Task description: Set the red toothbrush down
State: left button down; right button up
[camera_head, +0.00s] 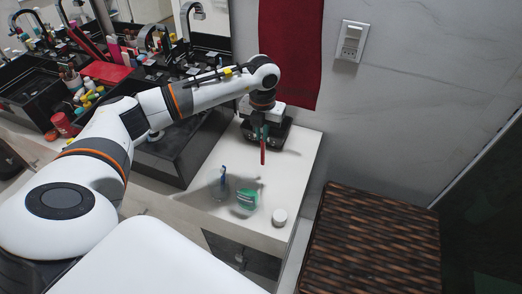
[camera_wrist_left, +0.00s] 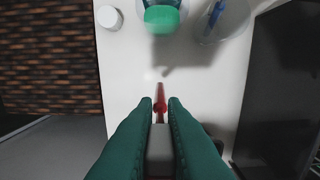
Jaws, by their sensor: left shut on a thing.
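My left gripper (camera_head: 262,130) reaches over the white counter (camera_head: 301,157) and is shut on the red toothbrush (camera_head: 263,152). The toothbrush points down from the fingers in the head view; whether its lower end touches the counter I cannot tell. In the left wrist view the green fingers (camera_wrist_left: 160,104) are closed around the red toothbrush (camera_wrist_left: 161,91), which extends ahead of them. A clear cup (camera_wrist_left: 238,22) holding a blue toothbrush (camera_wrist_left: 216,14) stands beyond it; the blue toothbrush also shows in the head view (camera_head: 223,176). My right gripper is out of view.
A green-capped bottle (camera_head: 247,198) stands beside the cup, and a small white round jar (camera_head: 280,216) sits near the counter's front right corner. A black sink (camera_head: 165,155) borders the counter on the left. A red towel (camera_head: 290,50) hangs behind. Bare counter lies around the gripper.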

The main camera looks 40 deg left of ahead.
aim_at(263, 146)
pick_arm(q)
notch_tip(263, 146, down, 7)
jog(key=p, duration=0.1)
dwell(0.3)
jog(key=shift+s, duration=0.1)
jog(key=shift+f, duration=0.15)
jog(key=c, duration=1.5)
grip_release()
